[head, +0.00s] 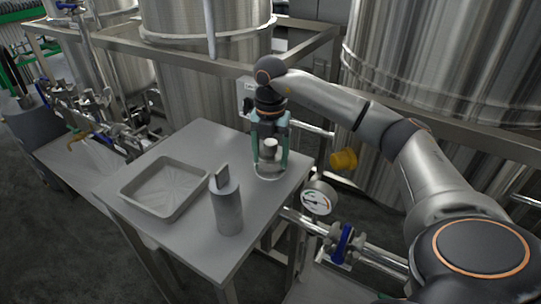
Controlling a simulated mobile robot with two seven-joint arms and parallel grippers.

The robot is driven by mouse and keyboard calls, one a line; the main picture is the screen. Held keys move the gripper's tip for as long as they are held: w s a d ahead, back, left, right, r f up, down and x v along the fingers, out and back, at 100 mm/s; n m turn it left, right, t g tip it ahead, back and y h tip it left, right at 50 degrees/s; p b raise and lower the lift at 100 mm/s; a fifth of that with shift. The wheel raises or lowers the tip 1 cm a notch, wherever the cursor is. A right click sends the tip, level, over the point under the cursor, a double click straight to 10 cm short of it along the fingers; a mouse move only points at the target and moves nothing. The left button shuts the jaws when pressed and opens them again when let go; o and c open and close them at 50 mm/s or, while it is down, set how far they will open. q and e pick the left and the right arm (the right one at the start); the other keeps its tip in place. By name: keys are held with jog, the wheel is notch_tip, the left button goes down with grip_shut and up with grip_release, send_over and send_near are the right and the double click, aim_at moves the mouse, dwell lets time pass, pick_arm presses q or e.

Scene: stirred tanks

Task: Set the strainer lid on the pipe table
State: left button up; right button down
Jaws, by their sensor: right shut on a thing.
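My right gripper (269,160) points down over the back right part of the grey pipe table (190,225). Its green-edged fingers are shut on a light grey piece with a round knob and a disc-like bottom, which I take to be the strainer lid (268,173). The lid is low over the table top, near its right edge. I cannot tell whether it touches the surface. The fingers hide part of it. My left gripper is not in view.
A shallow grey tray (125,193) lies on the table's left part. A grey cylinder with a flat upright tab (228,210) stands near the front middle. A pressure gauge (317,198) and a yellow cap (344,160) are right of the table. Steel tanks (195,90) stand behind.

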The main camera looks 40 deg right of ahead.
grip_release()
dwell(0.3)
